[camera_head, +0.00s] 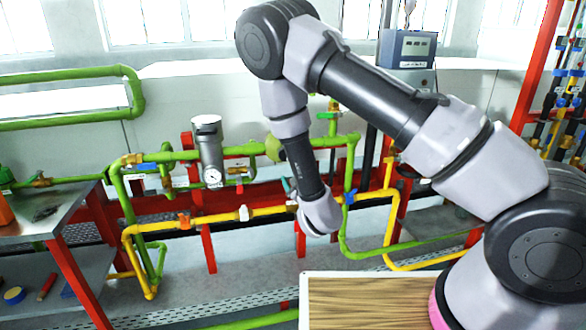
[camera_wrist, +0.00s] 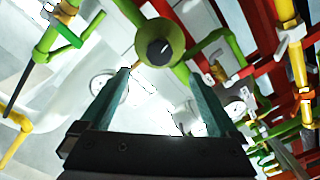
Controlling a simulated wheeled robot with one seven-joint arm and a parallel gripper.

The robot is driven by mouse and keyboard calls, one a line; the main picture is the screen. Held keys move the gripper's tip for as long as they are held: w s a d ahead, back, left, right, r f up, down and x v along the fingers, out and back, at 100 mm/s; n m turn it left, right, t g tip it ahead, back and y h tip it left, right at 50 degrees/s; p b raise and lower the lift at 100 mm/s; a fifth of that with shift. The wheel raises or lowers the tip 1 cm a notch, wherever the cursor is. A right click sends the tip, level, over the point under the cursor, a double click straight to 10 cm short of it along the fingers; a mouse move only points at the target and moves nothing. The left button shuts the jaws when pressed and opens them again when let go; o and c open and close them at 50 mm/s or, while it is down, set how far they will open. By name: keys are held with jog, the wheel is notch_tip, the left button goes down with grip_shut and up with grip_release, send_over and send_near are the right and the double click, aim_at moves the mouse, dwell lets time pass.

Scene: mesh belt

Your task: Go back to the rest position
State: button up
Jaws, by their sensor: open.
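My gripper (camera_wrist: 157,74) is open in the wrist view, with its two teal fingers spread apart and nothing held between them. A round green pipe fitting (camera_wrist: 172,43) with a dark centre shows beyond the fingertips; I cannot tell how far away it is. In the head view my arm reaches up, over and down in front of the pipes. A bit of teal finger (camera_head: 286,186) shows beside my wrist, which hides most of the gripper. A green flared fitting (camera_head: 273,148) is just left of my forearm.
Green pipes (camera_head: 70,119), a yellow pipe (camera_head: 215,217) and a grey cylinder with a gauge (camera_head: 208,150) stand close around my wrist. Red posts (camera_head: 208,248) support them. A metal bench (camera_head: 45,222) is at left. A wood-topped, white-edged surface (camera_head: 365,300) lies below in front.

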jog(key=w+d+r+m+g+h, duration=0.2)
jog(key=w+d+r+m+h, duration=0.3)
jog(key=d+r+m, duration=0.5)
jog(key=s+d+r+m+g+y, duration=0.1)
jog(key=d+r+m+g, duration=0.3)
jog(key=r, duration=0.6)
jog(key=s+d+r+m+g+y, duration=0.1)
jog(key=s+d+r, duration=0.35)
jog(key=s, duration=0.25)
jog(key=s+d+r+g+y, duration=0.1)
jog(key=s+d+r, duration=0.3)
jog(key=s+r, duration=0.25)
jog(key=s+d+r+m+g+h, duration=0.1)
jog(key=s+d, duration=0.3)
jog(key=s, duration=1)
jog(key=shift+s+r+g, duration=0.3)
jog(key=shift+r+g, duration=0.15)
jog(key=shift+g, duration=0.25)
jog(key=shift+w+a, duration=0.1)
